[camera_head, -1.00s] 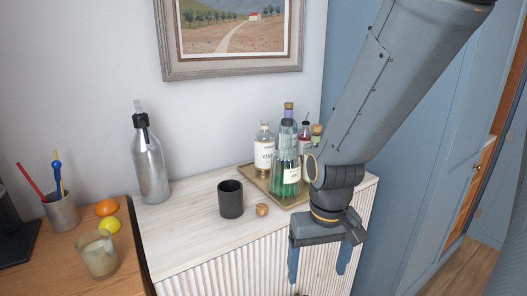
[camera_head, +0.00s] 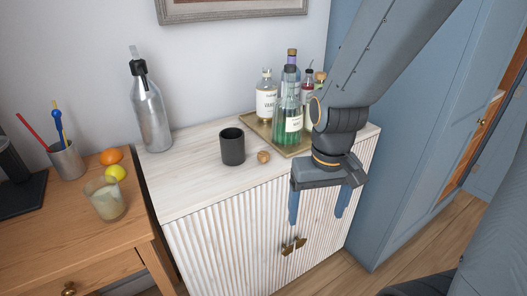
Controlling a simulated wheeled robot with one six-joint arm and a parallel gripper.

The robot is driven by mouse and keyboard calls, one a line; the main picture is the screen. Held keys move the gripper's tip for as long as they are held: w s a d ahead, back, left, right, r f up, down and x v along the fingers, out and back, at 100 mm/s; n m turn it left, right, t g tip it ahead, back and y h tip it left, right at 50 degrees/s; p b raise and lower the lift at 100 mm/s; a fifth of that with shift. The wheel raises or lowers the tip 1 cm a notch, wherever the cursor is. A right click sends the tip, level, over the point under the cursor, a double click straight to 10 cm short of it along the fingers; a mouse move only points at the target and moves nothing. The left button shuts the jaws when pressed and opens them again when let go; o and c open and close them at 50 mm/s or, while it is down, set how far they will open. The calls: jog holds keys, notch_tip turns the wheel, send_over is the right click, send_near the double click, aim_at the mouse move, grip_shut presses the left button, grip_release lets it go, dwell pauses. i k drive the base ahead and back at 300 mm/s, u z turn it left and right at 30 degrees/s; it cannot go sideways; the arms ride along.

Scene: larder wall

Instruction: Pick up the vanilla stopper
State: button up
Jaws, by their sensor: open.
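A small round wood-brown stopper (camera_head: 263,156), likely the vanilla stopper, lies on the pale cabinet top (camera_head: 190,189), just right of a black cup (camera_head: 232,147). A clear bottle with a white label (camera_head: 266,103), its lettering only partly legible and seeming to begin "VAN", stands on a tray (camera_head: 257,127) at the back of the cabinet. My gripper (camera_head: 317,216) is open and empty, with its two blue fingers pointing down. In the picture it is to the right of the stopper and lower, in front of the ribbed cabinet doors. Nothing covers the stopper.
Several bottles crowd the tray, including a tall green one (camera_head: 286,118), close behind my wrist. A grey metal bottle (camera_head: 151,115) stands at the back left. A wooden table (camera_head: 60,232) at left holds fruit, a glass and a pen cup. The cabinet's front left top is clear.

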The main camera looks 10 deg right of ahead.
aim_at(262, 156)
jog(key=z, duration=0.05)
jog(key=k, duration=0.45)
jog(key=u, duration=0.65)
jog(key=i, duration=0.85)
jog(key=z, duration=0.6)
